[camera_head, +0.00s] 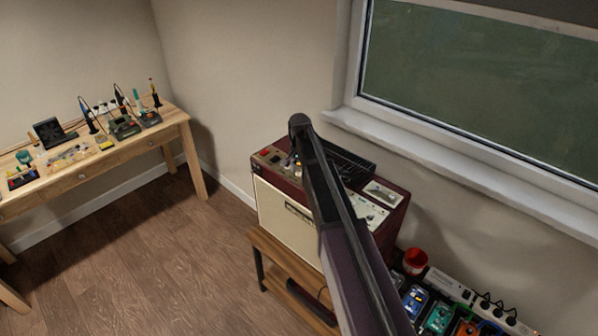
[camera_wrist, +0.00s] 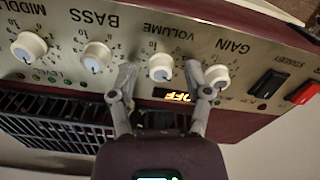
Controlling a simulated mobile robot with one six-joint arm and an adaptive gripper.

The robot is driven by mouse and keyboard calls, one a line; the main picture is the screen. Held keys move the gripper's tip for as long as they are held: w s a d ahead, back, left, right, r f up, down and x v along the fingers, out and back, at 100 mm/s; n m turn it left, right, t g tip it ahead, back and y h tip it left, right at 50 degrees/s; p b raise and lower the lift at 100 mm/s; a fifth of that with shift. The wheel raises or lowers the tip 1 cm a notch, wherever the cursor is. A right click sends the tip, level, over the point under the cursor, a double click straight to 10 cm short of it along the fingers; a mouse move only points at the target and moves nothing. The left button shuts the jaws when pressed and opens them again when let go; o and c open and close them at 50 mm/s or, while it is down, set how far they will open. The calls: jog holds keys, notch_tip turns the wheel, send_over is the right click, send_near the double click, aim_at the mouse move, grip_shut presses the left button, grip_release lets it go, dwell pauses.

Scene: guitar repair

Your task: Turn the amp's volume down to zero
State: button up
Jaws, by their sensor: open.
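The amp (camera_head: 285,215) is a dark red cabinet with a cream front, standing on a low wooden stand in the head view. In the wrist view its metal panel carries a row of cream knobs. The volume knob (camera_wrist: 160,67) sits under the word VOLUME; I cannot read its pointer setting clearly. My gripper (camera_wrist: 160,72) is open, with one fingertip on each side of the volume knob. Both fingertips look apart from the knob, though depth is hard to judge. In the head view my arm hides the gripper and part of the amp's top.
The gain knob (camera_wrist: 218,76) is close beside the right finger, and the bass knob (camera_wrist: 96,57) is left of the left finger. A black switch (camera_wrist: 268,83) and a red switch (camera_wrist: 303,93) are at the right. A lit orange display (camera_wrist: 172,94) lies below the volume knob.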

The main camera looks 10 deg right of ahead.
jog(key=shift+a, duration=0.1)
grip_shut()
jog(key=shift+n, duration=0.3)
jog(key=n, duration=0.8)
jog(key=shift+n, duration=0.3)
jog(key=n, duration=0.4)
jog(key=shift+n, duration=0.3)
jog(key=shift+s+n, duration=0.1)
jog(key=shift+n, duration=2)
